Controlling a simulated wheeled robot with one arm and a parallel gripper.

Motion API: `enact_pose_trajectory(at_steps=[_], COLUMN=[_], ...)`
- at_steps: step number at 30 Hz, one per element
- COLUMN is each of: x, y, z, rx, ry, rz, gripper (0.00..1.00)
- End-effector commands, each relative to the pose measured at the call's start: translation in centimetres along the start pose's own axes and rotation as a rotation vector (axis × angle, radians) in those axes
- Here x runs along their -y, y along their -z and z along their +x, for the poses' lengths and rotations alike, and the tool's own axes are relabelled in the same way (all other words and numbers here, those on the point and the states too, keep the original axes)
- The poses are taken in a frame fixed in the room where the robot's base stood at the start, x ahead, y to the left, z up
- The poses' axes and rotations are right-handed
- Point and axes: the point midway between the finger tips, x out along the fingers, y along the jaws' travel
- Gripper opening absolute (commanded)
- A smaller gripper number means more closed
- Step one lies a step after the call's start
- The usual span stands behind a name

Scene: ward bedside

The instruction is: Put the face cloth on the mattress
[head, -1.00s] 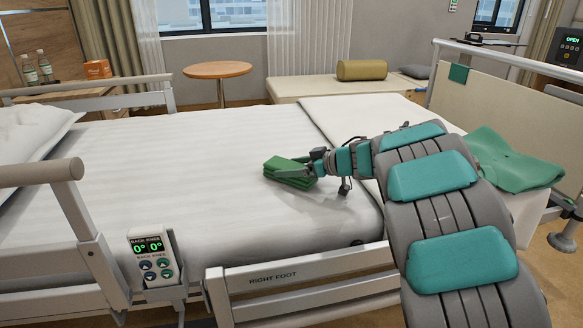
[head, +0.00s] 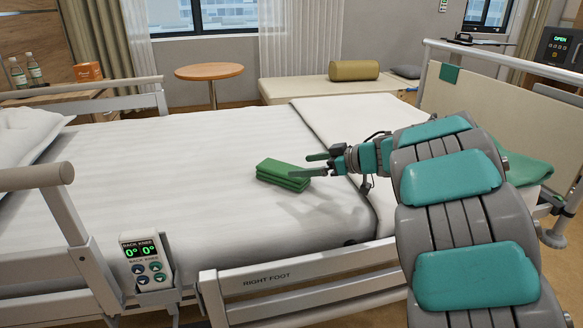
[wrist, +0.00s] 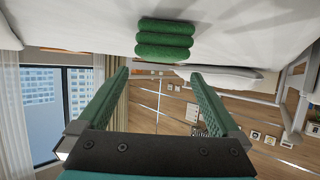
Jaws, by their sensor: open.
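The green folded face cloth (head: 283,174) lies flat on the white mattress (head: 190,180), near its right side in the head view. It also shows in the wrist view (wrist: 163,40), beyond my fingertips. My gripper (head: 314,166) is open and empty, just right of the cloth and apart from it. In the wrist view my two fingers (wrist: 158,90) are spread wide with nothing between them.
A bed rail with a control panel (head: 146,262) stands at the near left. The footboard (head: 470,100) is at the right, with a larger green cloth (head: 527,172) near it. A round table (head: 209,72) and a bench (head: 300,90) stand behind the bed.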

Motion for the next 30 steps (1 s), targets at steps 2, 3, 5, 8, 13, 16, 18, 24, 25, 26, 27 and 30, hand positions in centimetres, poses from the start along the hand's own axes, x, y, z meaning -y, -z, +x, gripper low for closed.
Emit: enact_pose_trajectory(at_steps=[2,3,5,8,13,16,18,24,25,26,27,30], x=[-0.1,0.0,-0.1,0.0,0.1,0.1,0.1,-0.7,-1.2,-1.7,-2.8,-5.8], y=[0.1,0.1,0.1,0.1,0.1,0.0,0.0,0.7,1.1,1.6,2.3,4.8], z=[-1.6,-2.2,-3.0,-3.9,-4.4,-4.4,-4.4,-4.6,-4.8,-5.0,-5.5,-7.8], rx=[-0.001,-0.001,0.000,0.000,-0.001,-0.001,-0.001,-0.010,-0.016,-0.022,-0.030,-0.057], ry=[-0.003,-0.002,-0.003,-0.002,0.001,0.002,0.002,-0.043,-0.068,-0.101,-0.161,-0.359], rz=[-0.001,-0.002,-0.002,-0.001,0.000,0.000,0.000,-0.015,-0.024,-0.035,-0.051,-0.097], gripper=[1.00,1.00,1.00,1.00,1.00,1.00,1.00,1.00,1.00,1.00,1.00,1.00])
